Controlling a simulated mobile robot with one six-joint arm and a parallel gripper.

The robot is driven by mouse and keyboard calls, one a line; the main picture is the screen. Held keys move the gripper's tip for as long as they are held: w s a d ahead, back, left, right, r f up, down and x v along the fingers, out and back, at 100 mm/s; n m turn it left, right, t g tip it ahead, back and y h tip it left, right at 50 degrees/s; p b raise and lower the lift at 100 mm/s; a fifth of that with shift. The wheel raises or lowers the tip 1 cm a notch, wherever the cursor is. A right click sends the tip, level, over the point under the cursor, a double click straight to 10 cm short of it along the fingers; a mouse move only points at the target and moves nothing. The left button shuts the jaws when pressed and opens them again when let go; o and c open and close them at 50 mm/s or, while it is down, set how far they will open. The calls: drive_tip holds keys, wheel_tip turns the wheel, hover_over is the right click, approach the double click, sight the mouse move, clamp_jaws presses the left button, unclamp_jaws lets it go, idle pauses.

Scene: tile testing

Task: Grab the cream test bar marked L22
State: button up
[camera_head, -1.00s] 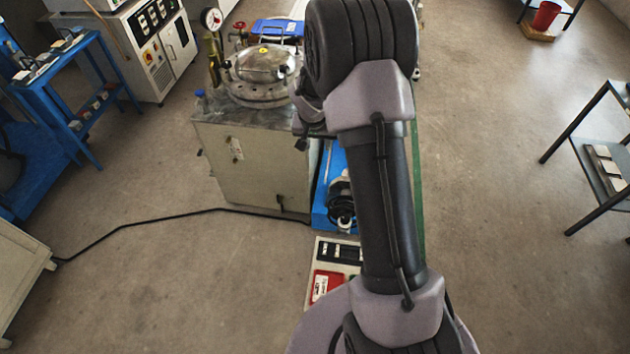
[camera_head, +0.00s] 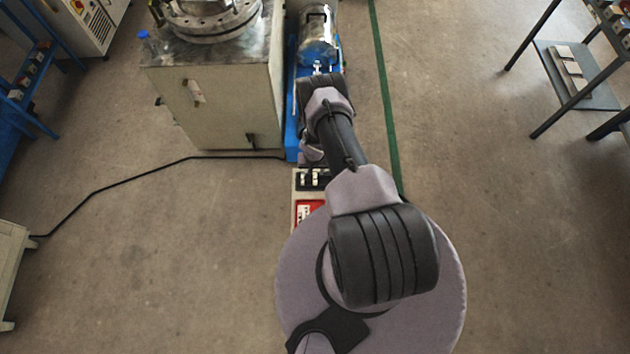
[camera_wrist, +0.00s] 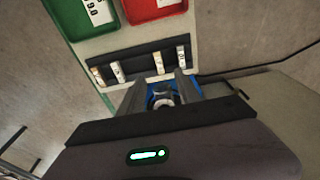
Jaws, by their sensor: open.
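Several small cream test bars stand in a dark rack (camera_wrist: 138,62) in the wrist view. Two are at the left, a first bar (camera_wrist: 97,75) and a second bar (camera_wrist: 118,71). Two more are at the right, one bar (camera_wrist: 158,63) and another bar (camera_wrist: 182,56). Their marks are too small to read, so I cannot tell which is L22. My gripper (camera_wrist: 159,84) is open and empty, with its fingertips near the rack's right half, apart from the bars as far as I can see. In the head view the rack (camera_head: 322,180) shows beside my arm.
The rack sits on a pale panel (camera_head: 297,185) with a red tray (camera_head: 309,209); a green tray (camera_wrist: 72,15) shows in the wrist view. A cabinet (camera_head: 215,110) and blue-based machine (camera_head: 291,125) stand close beyond. A black cable (camera_head: 130,181) crosses the floor.

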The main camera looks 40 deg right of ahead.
drive_tip(key=b, duration=0.6)
hover_over(315, 179)
drive_tip(key=a, duration=0.1)
drive_tip(key=f, duration=0.5)
drive_tip(key=shift+s+f, duration=0.4)
drive_tip(key=f+b, duration=0.1)
drive_tip(key=b, duration=0.2)
drive_tip(key=f+b, duration=0.2)
drive_tip(key=b, duration=0.1)
drive_tip(key=d+f+b, duration=0.1)
drive_tip(key=f+b, duration=0.1)
drive_tip(key=b, duration=0.1)
drive_tip(key=shift+w+f, duration=0.15)
drive_tip(key=shift+w, duration=0.2)
drive_tip(key=shift+c, duration=0.2)
clamp_jaws()
